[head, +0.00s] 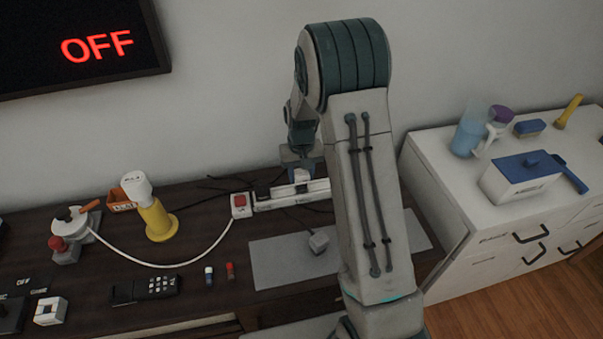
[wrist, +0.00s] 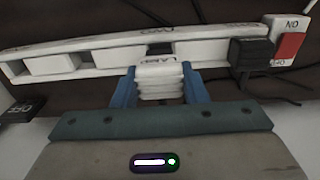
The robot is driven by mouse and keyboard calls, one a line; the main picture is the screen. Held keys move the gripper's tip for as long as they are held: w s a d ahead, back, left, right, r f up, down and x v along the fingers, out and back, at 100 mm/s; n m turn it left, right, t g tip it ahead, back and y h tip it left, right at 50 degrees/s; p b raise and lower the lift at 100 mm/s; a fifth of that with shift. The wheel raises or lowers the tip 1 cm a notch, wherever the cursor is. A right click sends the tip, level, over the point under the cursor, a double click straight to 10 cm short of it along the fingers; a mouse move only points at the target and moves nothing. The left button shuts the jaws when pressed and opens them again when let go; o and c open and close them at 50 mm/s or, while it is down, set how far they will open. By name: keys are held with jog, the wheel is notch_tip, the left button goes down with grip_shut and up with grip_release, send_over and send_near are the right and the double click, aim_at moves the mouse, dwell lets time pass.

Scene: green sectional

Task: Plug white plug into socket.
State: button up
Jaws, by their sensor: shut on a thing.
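The white plug (wrist: 160,82) is between the two blue fingers of my gripper (wrist: 160,88) in the wrist view. My gripper is shut on it. The white socket strip (wrist: 95,40) runs across the top of that view, with a dark opening (wrist: 160,48) just beyond the plug. The plug's far end is close to the strip; I cannot tell whether its pins are in. In the head view my gripper (head: 301,172) is over the strip (head: 264,201) near the wall, and my arm hides the strip's right part.
A black plug (wrist: 252,52) sits in the strip beside the red switch (wrist: 291,46). A grey plug (head: 319,241) lies on the grey mat (head: 272,265). A yellow lamp-like object (head: 157,220) stands left. The wall screen (head: 80,45) reads OFF.

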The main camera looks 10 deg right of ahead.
aim_at(301, 182)
jog(key=shift+f+b, duration=1.6)
jog(key=shift+f, duration=0.5)
jog(key=o, duration=1.1)
jog(key=shift+c, duration=0.2)
jog(key=shift+r, duration=0.15)
notch_tip(301, 182, up, 14)
jog(key=shift+f, duration=0.15)
jog(key=s+r+t, duration=0.1)
jog(key=s+r, duration=0.2)
jog(key=s, duration=0.9)
jog(key=s+r+t, duration=0.1)
jog(key=s+r, duration=0.3)
jog(key=s, duration=0.9)
jog(key=shift+s+t, duration=0.25)
jog(key=shift+t, duration=0.15)
